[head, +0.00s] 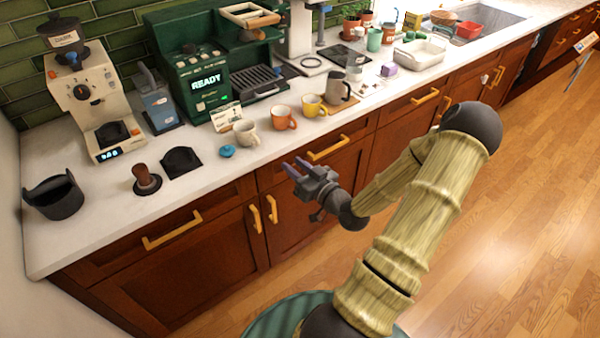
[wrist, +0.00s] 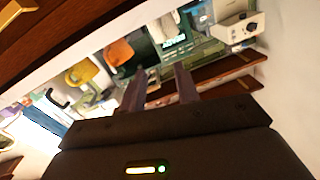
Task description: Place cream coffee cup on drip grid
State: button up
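The cream coffee cup (head: 246,132) stands upright on the white counter, left of an orange cup (head: 283,117) and a yellow cup (head: 313,105). The dark drip grid (head: 256,80) is at the front of the green coffee machine (head: 202,84), behind the cups; no cup stands on it. My gripper (head: 292,169) is open and empty, in front of the counter edge and apart from the cups. In the wrist view my open fingers (wrist: 159,88) point toward the counter, with the orange cup (wrist: 118,52) and yellow cup (wrist: 82,73) beyond.
A small card (head: 226,115) stands behind the cream cup, and a blue round item (head: 228,151) lies at its left. A grey pitcher (head: 338,88) is right of the yellow cup. A cream grinder (head: 90,98) and a tamper (head: 145,180) are farther left. The front counter strip is mostly clear.

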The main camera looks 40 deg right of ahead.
jog(key=shift+s+d, duration=0.1)
jog(key=shift+s, duration=0.65)
jog(key=a+f+n+g, duration=0.3)
jog(key=a+f+g, duration=0.2)
jog(key=a+g, duration=0.45)
jog(key=s+a+r+m+g+h, duration=0.1)
jog(key=s+a+r+m+g, duration=0.1)
jog(key=s+a+r+g, duration=0.4)
jog(key=s+a+r, duration=0.3)
jog(key=s+a, duration=0.1)
jog(key=shift+a+h, duration=0.4)
jog(key=shift+o, duration=0.4)
jog(key=shift+s, duration=0.1)
